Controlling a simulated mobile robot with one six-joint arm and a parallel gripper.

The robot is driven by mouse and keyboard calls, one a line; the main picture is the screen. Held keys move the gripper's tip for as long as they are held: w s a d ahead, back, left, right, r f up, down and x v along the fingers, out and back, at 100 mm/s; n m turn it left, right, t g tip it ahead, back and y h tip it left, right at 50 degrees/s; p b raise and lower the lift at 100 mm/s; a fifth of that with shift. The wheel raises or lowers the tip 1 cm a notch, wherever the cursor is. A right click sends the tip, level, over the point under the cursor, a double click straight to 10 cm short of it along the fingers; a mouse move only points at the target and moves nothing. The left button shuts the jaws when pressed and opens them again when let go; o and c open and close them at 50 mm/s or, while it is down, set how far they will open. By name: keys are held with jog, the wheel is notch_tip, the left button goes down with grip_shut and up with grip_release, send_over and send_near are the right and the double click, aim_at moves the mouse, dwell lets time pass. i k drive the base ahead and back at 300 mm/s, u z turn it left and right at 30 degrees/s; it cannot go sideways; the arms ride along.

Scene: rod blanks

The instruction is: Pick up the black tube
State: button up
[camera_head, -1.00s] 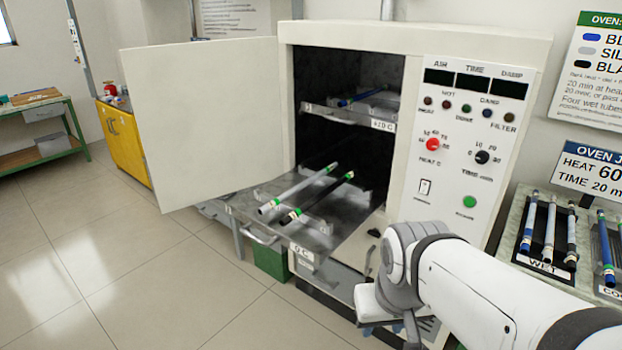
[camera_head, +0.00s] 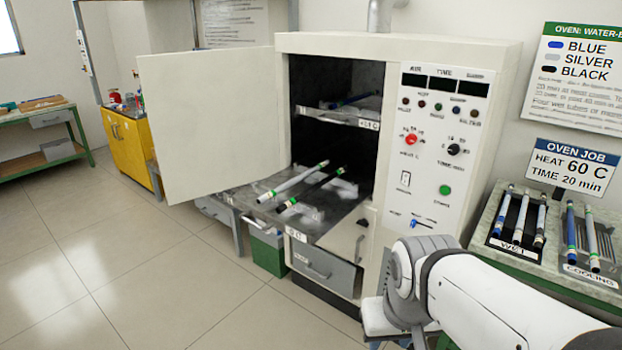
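The black tube (camera_head: 311,190) has green bands near its ends. It lies at a slant on the pulled-out lower shelf (camera_head: 335,212) of the oven, its far end at the oven mouth. A silver tube (camera_head: 293,182) with green bands lies beside it on the left, apart from it. My gripper (camera_head: 385,337) is low in front of the oven at the bottom of the picture, well below and right of the tube. Its fingers are mostly hidden by my arm and the frame edge, so its opening does not show.
The oven door (camera_head: 220,125) stands open to the left. A blue tube (camera_head: 352,99) lies on the upper shelf. A green bin (camera_head: 267,250) stands under the shelf. The floor at left is clear.

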aim_at(289, 203)
jog(key=z, duration=0.2)
jog(key=i, duration=2)
jog(key=u, duration=0.55)
jog(key=k, duration=0.65)
jog(key=u, duration=0.25)
jog(key=i, duration=0.6)
jog(key=z, duration=0.15)
